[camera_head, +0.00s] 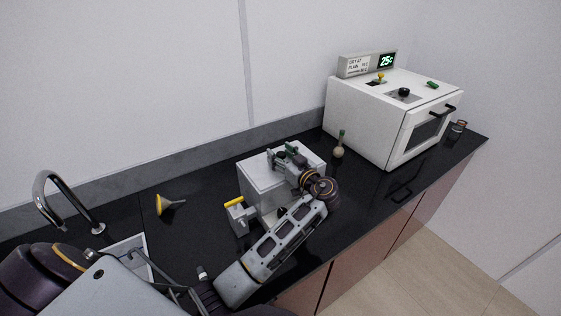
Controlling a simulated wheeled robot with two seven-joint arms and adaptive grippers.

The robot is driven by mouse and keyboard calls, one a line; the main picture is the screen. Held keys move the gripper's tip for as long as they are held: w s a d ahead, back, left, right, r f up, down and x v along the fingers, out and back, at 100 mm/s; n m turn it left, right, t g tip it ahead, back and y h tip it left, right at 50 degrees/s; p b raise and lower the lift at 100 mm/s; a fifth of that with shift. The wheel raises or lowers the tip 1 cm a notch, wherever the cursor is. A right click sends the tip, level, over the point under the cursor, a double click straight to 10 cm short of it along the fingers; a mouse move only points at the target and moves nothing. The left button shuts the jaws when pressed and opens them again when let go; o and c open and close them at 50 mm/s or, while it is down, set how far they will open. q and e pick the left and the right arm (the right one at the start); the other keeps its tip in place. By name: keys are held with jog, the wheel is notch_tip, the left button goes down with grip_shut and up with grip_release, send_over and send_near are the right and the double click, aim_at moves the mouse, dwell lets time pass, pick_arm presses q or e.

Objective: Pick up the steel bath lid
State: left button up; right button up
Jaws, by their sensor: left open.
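The steel bath (250,190) is a pale grey box on the black counter, with a block carrying a yellow part on its left side. Its flat steel lid (258,166) lies on top. My left gripper (283,157) is over the lid, around its middle, with its jaws open. A dark piece shows between the fingers; I cannot tell whether it is the lid's handle or whether the fingers touch it. My left wrist and forearm cover the right and front of the bath. My right gripper is not in view.
A round flask (339,150) with a green stopper stands close right of the bath. A white oven (365,123) stands beyond it, with a small jar (459,126) at the far right. A yellow funnel (168,206) and a faucet (52,188) are to the left.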

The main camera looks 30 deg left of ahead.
aim_at(281, 153)
pick_arm(q)
jog(key=shift+a, duration=0.1)
jog(key=shift+c, duration=0.4)
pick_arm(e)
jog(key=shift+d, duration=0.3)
pick_arm(q)
jog(key=c, duration=0.9)
grip_shut()
notch_tip(281, 153, up, 9)
jog(key=shift+r+b, duration=0.15)
jog(key=shift+b, duration=0.8)
jog(key=shift+r, duration=0.35)
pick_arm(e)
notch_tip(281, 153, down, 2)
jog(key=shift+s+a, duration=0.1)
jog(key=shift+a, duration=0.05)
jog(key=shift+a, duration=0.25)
